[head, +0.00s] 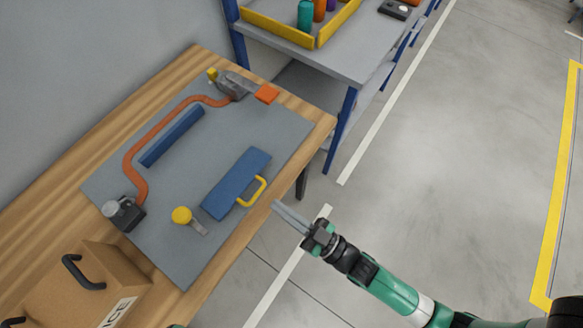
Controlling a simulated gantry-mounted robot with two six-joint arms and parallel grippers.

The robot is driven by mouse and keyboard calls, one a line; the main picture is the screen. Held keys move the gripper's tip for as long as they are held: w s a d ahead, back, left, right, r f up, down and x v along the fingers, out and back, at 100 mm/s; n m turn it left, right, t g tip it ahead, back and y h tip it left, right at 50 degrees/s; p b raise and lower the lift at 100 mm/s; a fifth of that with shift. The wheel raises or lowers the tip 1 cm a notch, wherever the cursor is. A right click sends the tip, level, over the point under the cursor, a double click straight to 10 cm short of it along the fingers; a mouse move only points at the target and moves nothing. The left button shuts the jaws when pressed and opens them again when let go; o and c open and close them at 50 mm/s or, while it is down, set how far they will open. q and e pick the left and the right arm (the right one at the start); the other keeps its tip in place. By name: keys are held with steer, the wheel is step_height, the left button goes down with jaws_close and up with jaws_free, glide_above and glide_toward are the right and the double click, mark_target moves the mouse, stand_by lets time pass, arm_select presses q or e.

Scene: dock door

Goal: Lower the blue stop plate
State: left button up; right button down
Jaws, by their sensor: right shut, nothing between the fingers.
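A blue plate with a yellow handle (236,184) lies on the grey board (185,262) on the wooden table. Its yellow handle (254,192) is on the side facing my right gripper. A second, narrower blue bar (172,136) lies farther back on the board, beside an orange hose. I cannot tell for sure which of the two is the stop plate. My right gripper (277,205) is shut and empty, just right of the yellow handle and apart from it, past the table's front edge. My left gripper is not in view.
The orange hose (137,145) runs between grey fittings. A yellow knob (182,215) stands near the blue plate. A cardboard box (85,285) with a black handle sits at lower left. A grey shelf cart (340,60) with a yellow tray stands behind. Floor at right is clear.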

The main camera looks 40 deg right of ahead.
steer(key=shift+s+d+f, duration=0.2)
steer(key=shift+s+f, duration=0.35)
steer(key=shift+s, duration=0.1)
steer(key=shift+s+d+f, duration=0.2)
steer(key=shift+s+f, duration=0.35)
steer(key=shift+s, duration=0.1)
